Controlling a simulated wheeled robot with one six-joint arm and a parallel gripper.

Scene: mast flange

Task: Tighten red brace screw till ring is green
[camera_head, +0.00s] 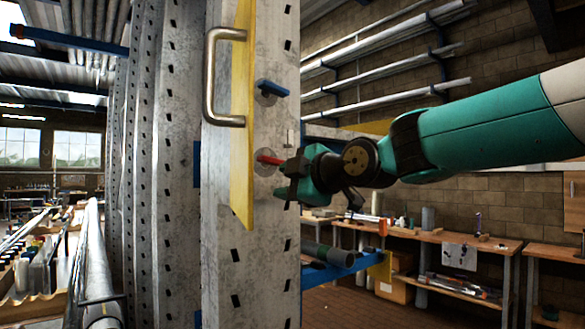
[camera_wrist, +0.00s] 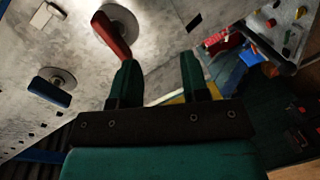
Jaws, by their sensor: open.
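The red brace screw shows as a red wing handle (camera_head: 268,160) on a round grey plate on the perforated grey metal post (camera_head: 223,190). In the wrist view the red handle (camera_wrist: 111,35) slants at the top, and the plate around it looks grey; I see no green. My gripper (camera_head: 284,180) is just right of the red handle. In the wrist view my gripper (camera_wrist: 159,62) is open with nothing between its fingers. The red handle's lower end lies at the left fingertip's edge, outside the gap; I cannot tell whether they touch.
A blue wing handle (camera_head: 273,89) on a similar plate sits above the red one; it also shows in the wrist view (camera_wrist: 51,91). A metal grab handle (camera_head: 212,80) and yellow strip (camera_head: 242,130) are to the left. A workbench (camera_head: 440,236) stands behind my arm.

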